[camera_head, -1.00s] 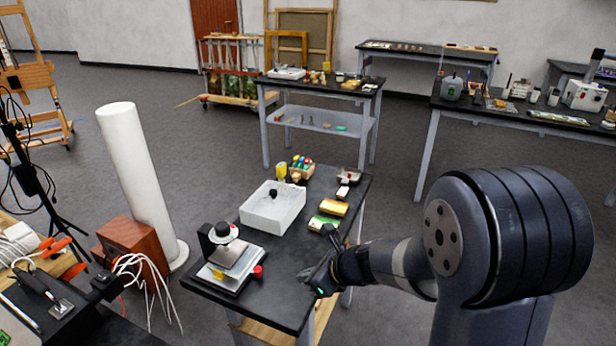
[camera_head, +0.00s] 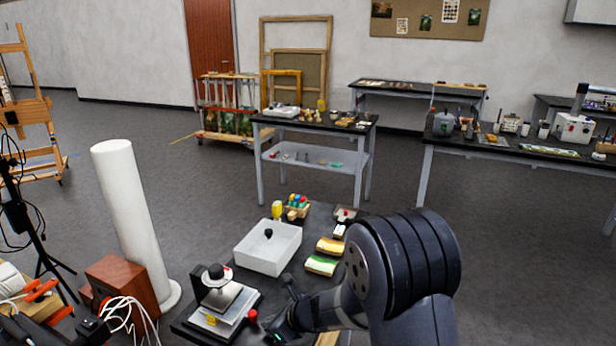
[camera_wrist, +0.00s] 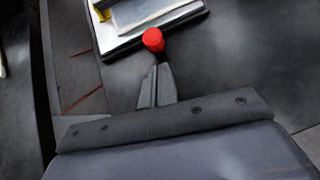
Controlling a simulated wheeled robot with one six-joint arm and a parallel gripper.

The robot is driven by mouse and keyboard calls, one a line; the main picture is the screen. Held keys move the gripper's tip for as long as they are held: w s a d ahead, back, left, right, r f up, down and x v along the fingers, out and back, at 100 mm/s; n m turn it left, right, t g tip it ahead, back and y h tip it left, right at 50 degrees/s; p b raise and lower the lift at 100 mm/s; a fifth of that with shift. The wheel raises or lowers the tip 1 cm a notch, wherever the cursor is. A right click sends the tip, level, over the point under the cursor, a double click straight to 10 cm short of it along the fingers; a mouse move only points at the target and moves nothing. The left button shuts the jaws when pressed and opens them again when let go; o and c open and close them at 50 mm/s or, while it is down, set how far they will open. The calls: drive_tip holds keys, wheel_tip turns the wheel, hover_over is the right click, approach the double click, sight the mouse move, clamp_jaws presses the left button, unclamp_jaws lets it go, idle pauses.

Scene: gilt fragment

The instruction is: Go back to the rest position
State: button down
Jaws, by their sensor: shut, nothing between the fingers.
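My gripper (camera_head: 277,335) is low over the front part of the black worktable (camera_head: 310,285), just right of the small press-like device (camera_head: 222,302) with its red knob (camera_head: 252,314). In the wrist view its two grey fingers (camera_wrist: 155,82) are together with nothing between them, and their tips point at the red knob (camera_wrist: 153,40). Whether the tips touch the knob or only pass near it, I cannot tell. My arm reaches in from the lower right.
A white tray (camera_head: 270,262) holds a small dark thing. Yellow and green sponge-like blocks (camera_head: 322,264) lie to its right. A white column (camera_head: 135,222) and wooden box (camera_head: 122,290) stand left. Another table (camera_head: 315,120) stands behind, with open floor between.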

drive_tip(key=shift+w+a, duration=0.55)
drive_tip(key=shift+a, duration=0.3)
drive_tip(key=shift+r, duration=0.1)
drive_tip(key=shift+r, duration=0.1)
